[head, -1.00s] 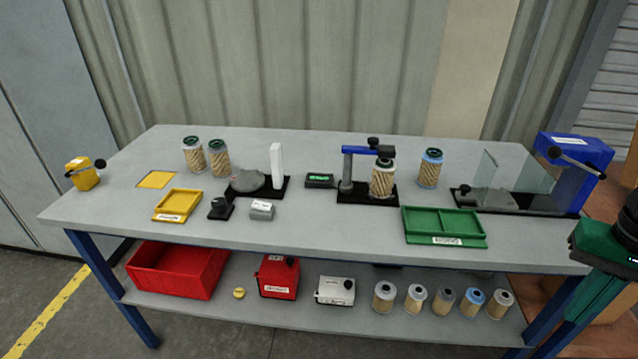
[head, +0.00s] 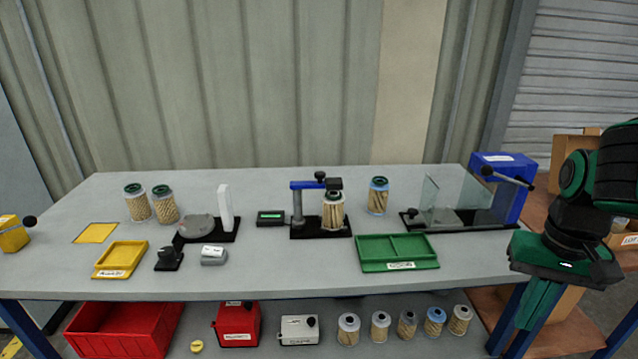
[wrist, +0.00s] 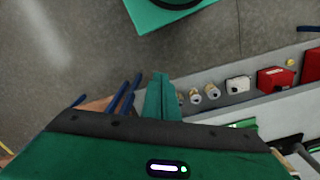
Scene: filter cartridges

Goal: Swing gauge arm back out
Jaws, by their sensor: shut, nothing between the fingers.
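The gauge arm (head: 312,185) is a blue bar on a grey post with a black base (head: 320,232), mid-bench in the head view. It reaches right, with its black head over a pleated cartridge (head: 333,212) that stands upright on the base. Whether the head touches the cartridge cannot be told. A small display (head: 271,218) with a green screen sits left of the base. My gripper (head: 527,325) points down at the right, by the bench's front right corner, well away from the gauge. Its green fingers (wrist: 158,80) are shut and empty in the wrist view.
A green tray (head: 397,265) lies in front and right of the gauge. A clear-panelled blue press (head: 505,180) stands at the right end. Another cartridge (head: 378,196) stands behind the green tray. Cartridges and a red bin (head: 125,330) are on the lower shelf.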

